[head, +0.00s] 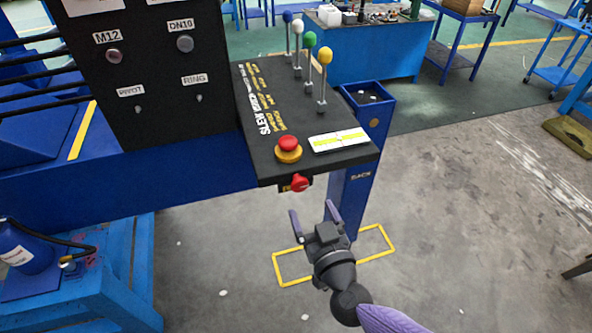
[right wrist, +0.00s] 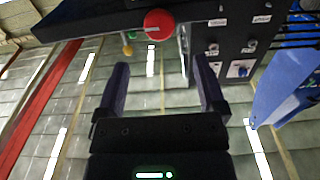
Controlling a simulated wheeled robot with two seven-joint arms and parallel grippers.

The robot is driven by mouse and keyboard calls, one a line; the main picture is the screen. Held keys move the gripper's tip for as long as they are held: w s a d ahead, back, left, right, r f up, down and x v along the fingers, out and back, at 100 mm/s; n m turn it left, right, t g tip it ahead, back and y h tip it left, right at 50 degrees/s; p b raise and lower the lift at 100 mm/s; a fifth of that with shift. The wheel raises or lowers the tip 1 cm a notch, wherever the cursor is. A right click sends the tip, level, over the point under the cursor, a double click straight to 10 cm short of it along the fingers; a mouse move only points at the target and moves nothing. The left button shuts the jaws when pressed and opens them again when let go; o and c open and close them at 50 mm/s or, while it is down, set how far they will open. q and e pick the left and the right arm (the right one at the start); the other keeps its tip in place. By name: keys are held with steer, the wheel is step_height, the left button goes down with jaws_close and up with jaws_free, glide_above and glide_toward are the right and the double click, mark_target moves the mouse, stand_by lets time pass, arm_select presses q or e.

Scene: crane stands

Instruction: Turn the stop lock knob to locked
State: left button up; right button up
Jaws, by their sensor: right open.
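The red stop lock knob (head: 299,183) sits on the front face of the black sloping panel (head: 262,160), with a partly hidden yellow plate behind it. Its exact turn is too small to read. Above it on the panel top is a red mushroom button on a yellow base (head: 289,149). My right gripper (head: 312,213) is open and empty, below and slightly right of the knob, apart from it. In the right wrist view a red round part (right wrist: 158,24) shows beyond the open fingers; I cannot tell whether it is the knob or the button. My left gripper is not in view.
Several levers with coloured balls, such as the yellow one (head: 325,55), stand on the panel. A white and yellow label (head: 339,140) lies beside the button. A blue post (head: 352,190) stands behind my right gripper. The grey floor (head: 470,230) to the right is clear.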

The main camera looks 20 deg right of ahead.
mark_target(300, 186)
steer(key=w, duration=0.4)
steer(key=w+b, duration=0.1)
steer(key=w, duration=0.1)
steer(key=shift+a+f, duration=0.1)
steer(key=shift+f, duration=0.15)
steer(key=shift+w+r, duration=0.15)
steer(key=shift+w, duration=0.6)
jaws_close()
